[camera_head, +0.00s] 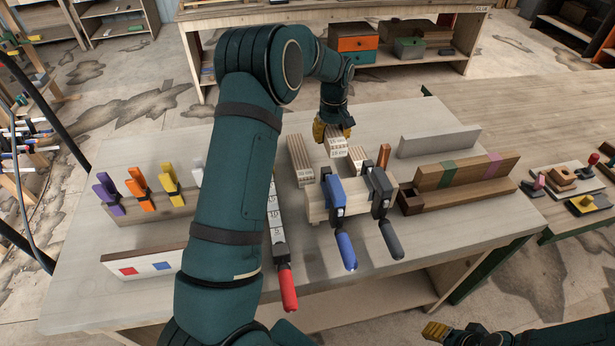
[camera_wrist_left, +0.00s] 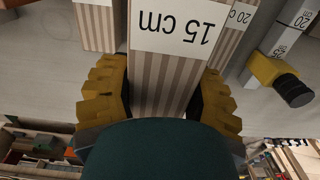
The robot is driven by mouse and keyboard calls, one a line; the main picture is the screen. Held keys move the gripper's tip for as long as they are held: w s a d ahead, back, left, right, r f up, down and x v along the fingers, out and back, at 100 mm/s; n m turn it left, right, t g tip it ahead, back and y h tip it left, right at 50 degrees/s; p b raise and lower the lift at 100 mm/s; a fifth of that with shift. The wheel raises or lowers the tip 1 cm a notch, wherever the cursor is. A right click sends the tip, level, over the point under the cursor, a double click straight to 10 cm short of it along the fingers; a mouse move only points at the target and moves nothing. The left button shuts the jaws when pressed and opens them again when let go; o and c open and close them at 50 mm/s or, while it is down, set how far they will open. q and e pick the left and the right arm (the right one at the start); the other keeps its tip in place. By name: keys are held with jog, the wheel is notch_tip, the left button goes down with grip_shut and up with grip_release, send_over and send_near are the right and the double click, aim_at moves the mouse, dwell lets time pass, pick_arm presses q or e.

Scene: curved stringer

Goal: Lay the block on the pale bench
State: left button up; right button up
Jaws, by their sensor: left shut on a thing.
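A striped wooden block (camera_head: 337,145) with a white label hangs below my left gripper (camera_head: 335,128) in the head view. In the left wrist view, the block (camera_wrist_left: 168,50) reads "15 cm" and sits between the two yellow fingers (camera_wrist_left: 165,105), which are shut on it. The pale bench (camera_head: 120,165) spreads under the gripper. I cannot tell whether the block's lower end touches the bench or other blocks. My right gripper (camera_head: 436,331) shows only in part at the bottom edge of the head view; its opening is unclear.
Striped blocks stand at left (camera_head: 300,160) and right (camera_head: 356,158) of the held one. Blue (camera_head: 345,245) and dark (camera_head: 390,238) clamp handles are in front. My left arm hides the bench's middle. Clear bench lies at the back left.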

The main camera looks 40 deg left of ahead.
aim_at(329, 161)
pick_arm(q)
notch_tip(329, 161, down, 10)
jog(key=shift+w+a+f, duration=0.1)
dwell(0.4)
jog(key=shift+f, duration=0.1)
jog(key=o, duration=1)
notch_tip(329, 161, up, 12)
jog(key=shift+r, duration=0.2)
jog(key=shift+f, duration=0.1)
